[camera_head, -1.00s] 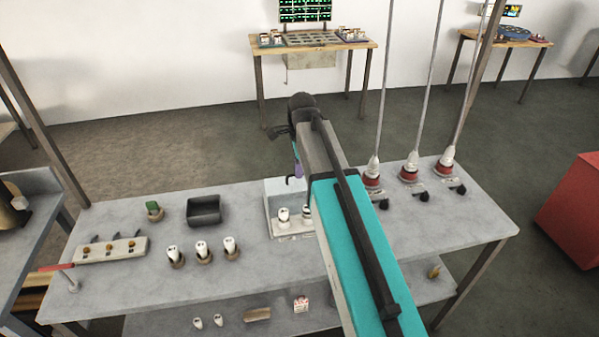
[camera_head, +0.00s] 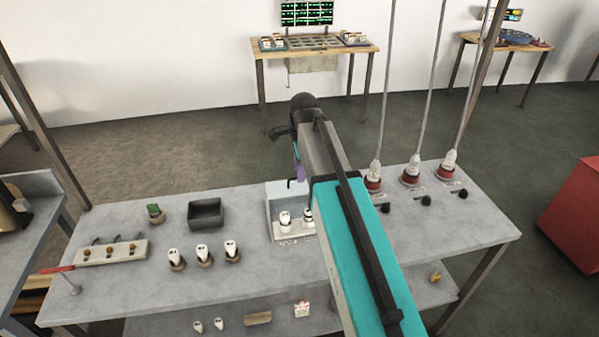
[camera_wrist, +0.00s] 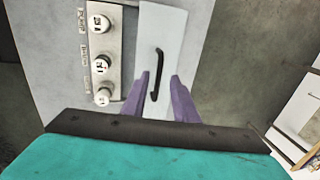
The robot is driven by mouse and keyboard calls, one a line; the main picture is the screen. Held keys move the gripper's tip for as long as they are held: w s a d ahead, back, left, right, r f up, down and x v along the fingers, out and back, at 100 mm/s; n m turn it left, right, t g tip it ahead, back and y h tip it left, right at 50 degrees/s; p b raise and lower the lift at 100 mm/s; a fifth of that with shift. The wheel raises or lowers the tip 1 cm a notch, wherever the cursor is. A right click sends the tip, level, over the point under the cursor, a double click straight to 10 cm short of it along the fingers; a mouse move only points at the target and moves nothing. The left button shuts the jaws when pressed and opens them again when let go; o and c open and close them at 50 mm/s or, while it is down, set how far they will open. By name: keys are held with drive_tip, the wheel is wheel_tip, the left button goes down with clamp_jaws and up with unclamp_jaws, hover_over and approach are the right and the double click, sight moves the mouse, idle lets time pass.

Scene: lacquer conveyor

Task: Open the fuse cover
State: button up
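The fuse cover (camera_wrist: 176,33) is a pale flat panel with a black bar handle (camera_wrist: 157,75), seen in the wrist view beside a strip of several white fuses (camera_wrist: 101,64). In the head view the cover (camera_head: 283,200) stands upright behind the fuses (camera_head: 285,218), partly hidden by my arm. My gripper (camera_wrist: 160,77) has two purple fingers, open and apart, one on each side of the handle's lower part in the wrist view. I cannot tell whether they touch it. In the head view a purple finger (camera_head: 300,172) shows above the cover.
On the grey table (camera_head: 130,295) stand a dark bin (camera_head: 206,214), three white-topped pieces (camera_head: 203,253) and a strip with knobs (camera_head: 112,252) at left. Three red-based plugs with hanging cables (camera_head: 411,176) stand at right. A red box (camera_head: 578,210) is on the floor at right.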

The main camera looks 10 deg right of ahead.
sight(301, 192)
wheel_tip(301, 192, up, 13)
drive_tip(key=s+b, duration=0.2)
drive_tip(key=shift+s+f, duration=0.2)
drive_tip(key=shift+s, duration=0.1)
idle(0.3)
drive_tip(key=shift+s, duration=0.1)
idle(0.4)
